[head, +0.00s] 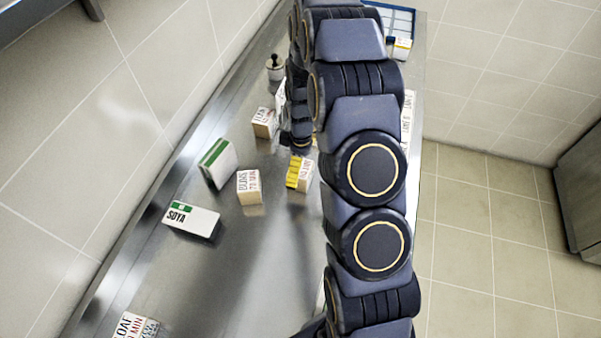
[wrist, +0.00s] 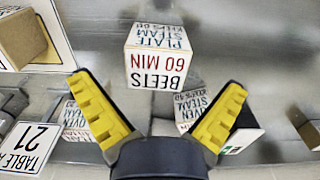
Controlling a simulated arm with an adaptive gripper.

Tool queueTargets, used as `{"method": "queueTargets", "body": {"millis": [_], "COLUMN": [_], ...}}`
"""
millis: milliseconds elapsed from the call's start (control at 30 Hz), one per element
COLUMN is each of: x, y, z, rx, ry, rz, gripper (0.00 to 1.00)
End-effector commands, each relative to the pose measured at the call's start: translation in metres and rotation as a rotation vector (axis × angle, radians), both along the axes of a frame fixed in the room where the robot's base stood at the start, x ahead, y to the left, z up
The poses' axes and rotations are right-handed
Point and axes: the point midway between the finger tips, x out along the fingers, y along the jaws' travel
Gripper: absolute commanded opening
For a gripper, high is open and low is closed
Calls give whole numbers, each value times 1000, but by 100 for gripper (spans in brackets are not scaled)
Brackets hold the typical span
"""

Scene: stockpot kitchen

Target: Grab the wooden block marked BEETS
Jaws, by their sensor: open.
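In the wrist view the wooden block marked BEETS (wrist: 157,60) stands on the steel counter at upper middle. Its lettered faces read BEETS, 60 MIN, PLATE, STEAM. My gripper (wrist: 157,85) is open, with yellow ridged fingers spread left and right. The block lies ahead, between the lines of the fingers, and neither finger touches it. In the head view my arm covers much of the counter. I cannot tell which block there is BEETS.
In the wrist view another lettered block (wrist: 190,103) is partly behind the right finger, and a TABLE 21 card (wrist: 25,143) is lower left. The head view shows a BUNS block (head: 249,186), a SOYA box (head: 191,219) and a green-white box (head: 218,163) on the counter (head: 225,275).

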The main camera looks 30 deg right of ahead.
Motion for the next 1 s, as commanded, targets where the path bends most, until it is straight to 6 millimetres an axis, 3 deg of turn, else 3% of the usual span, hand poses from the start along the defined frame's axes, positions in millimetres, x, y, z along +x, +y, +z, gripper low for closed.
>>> {"method": "queueTargets", "body": {"millis": [333, 600, 700, 733, 900, 1000], "x": [1, 1, 1, 1, 1, 1], "y": [-4, -4, -4, -4, -4, -4], "z": [-44, -47, -47, -47, -47, -47], "rx": [-1, -1, -1, -1, -1, -1], "ry": [2, -1, -1, -1, -1, -1], "rz": [0, 0, 0, -1, -1, -1], "gripper": [100, 100, 57, 50, 38, 38]}}
